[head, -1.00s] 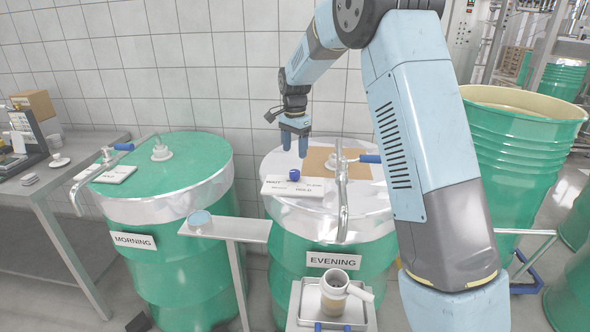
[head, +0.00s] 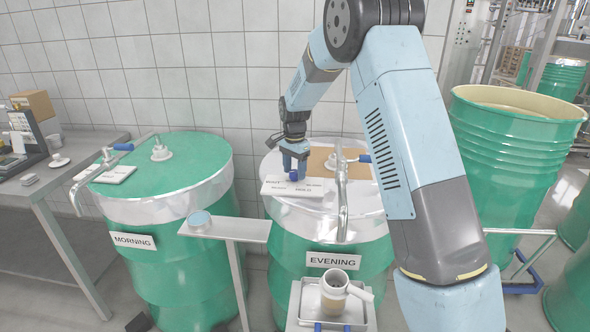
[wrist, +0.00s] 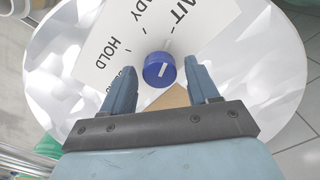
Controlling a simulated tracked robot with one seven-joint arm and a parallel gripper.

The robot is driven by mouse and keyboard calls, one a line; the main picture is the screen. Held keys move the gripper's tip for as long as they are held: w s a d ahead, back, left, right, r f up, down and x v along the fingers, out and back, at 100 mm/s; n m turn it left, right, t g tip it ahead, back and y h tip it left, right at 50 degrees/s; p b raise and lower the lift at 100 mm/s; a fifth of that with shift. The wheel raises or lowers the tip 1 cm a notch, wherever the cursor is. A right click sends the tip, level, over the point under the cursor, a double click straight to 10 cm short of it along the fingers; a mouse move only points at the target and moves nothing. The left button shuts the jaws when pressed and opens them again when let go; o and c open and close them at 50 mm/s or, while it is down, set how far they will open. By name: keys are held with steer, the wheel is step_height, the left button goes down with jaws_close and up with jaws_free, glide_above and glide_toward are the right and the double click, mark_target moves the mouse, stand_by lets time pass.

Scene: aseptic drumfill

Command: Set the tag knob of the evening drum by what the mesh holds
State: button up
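The evening drum (head: 330,262) is green with a pale lid. On its lid lies a white tag plate (head: 310,187) with a blue knob (head: 293,176). In the wrist view the knob (wrist: 159,70) has a white bar, tilted up to the right. HOLD and parts of WAIT and READY are legible around it; another word is partly covered. My gripper (head: 295,166) is open and points down at the knob, one finger on each side; contact is not clear.
The green morning drum (head: 165,270) stands to the left with its own tag plate (head: 109,175). A bent metal pipe (head: 342,205) rises beside the evening tag plate.

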steer(key=c, duration=0.9)
steer(key=shift+n, duration=0.3)
steer(key=n, duration=0.3)
steer(key=shift+n, duration=0.3)
steer(key=n, duration=0.9)
steer(key=shift+n, duration=2.3)
